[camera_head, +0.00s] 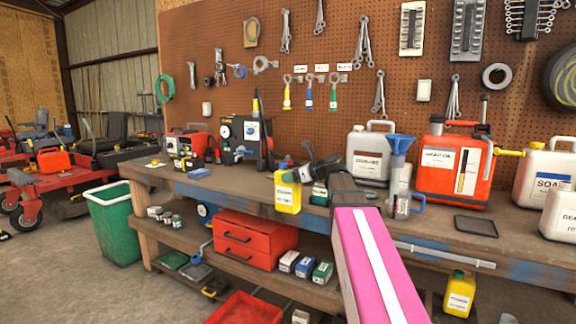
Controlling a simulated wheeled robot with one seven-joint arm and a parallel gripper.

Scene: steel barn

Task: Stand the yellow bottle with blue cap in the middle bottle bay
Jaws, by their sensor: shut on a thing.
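A yellow bottle (287,194) with a white label is near the front edge of the workbench, left of the picture's middle. The bottle looks upright. I cannot tell whether its base touches the bench. A second yellow bottle (459,293) stands low at the right, under the bench. I cannot make out a bottle bay for certain.
The workbench (233,181) holds a white jug (369,155), a blue funnel (399,146) and a red can (452,168). Below are a red drawer box (254,240) and several small boxes. A green bin (115,222) stands left.

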